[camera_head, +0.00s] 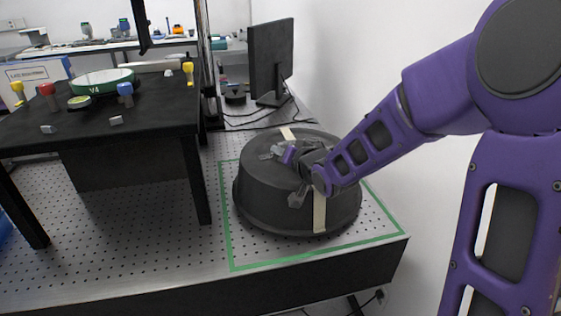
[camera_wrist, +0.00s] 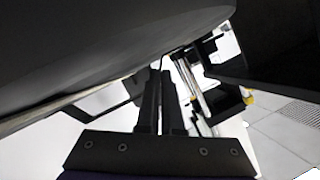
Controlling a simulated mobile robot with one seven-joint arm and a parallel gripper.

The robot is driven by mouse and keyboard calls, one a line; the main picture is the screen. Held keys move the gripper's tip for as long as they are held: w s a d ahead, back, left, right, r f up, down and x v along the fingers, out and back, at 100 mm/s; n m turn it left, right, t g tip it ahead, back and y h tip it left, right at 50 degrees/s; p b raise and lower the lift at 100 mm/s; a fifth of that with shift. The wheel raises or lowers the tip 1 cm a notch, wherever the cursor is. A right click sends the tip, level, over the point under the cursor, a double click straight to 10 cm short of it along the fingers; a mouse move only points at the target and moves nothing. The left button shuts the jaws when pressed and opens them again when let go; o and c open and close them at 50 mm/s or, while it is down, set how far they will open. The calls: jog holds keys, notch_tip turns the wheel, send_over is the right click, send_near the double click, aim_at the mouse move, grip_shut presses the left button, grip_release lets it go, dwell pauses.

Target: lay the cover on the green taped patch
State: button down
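The cover (camera_head: 275,205) is a large black round drum with a lower rim and pale tape strips. In the head view it appears upright within the green taped patch (camera_head: 226,226) on the perforated bench. Whether its whole rim touches the bench is unclear. My gripper (camera_head: 291,156) is at the top of the cover, reaching in from the right. In the wrist view my gripper's dark fingers (camera_wrist: 161,100) are close together with a narrow gap. The cover's dark surface (camera_wrist: 90,45) fills the upper left there. The fingertips blend into dark surroundings, so any grip is hidden.
A black raised table (camera_head: 150,118) with a green-rimmed disc (camera_head: 103,82) and colored knobs stands left of the cover. A monitor (camera_head: 270,60) and cables are behind it. A white wall is close on the right. The bench's front edge (camera_head: 200,292) is near.

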jog(key=shift+w+f, duration=0.1)
jog(key=shift+f, duration=0.85)
jog(key=c, duration=1.1)
grip_release()
jog(key=shift+o, duration=0.2)
jog(key=shift+s+d+r, duration=0.2)
jog(key=shift+s+r, duration=0.05)
jog(key=shift+s, duration=0.05)
jog(key=p+v, duration=0.2)
jog(key=v, duration=0.8)
jog(key=shift+s+d+p, duration=0.15)
jog(key=shift+s+p, duration=0.05)
jog(key=shift+p, duration=0.15)
jog(key=shift+s+d+r, duration=0.1)
jog(key=shift+s+d, duration=0.1)
jog(key=shift+s, duration=0.2)
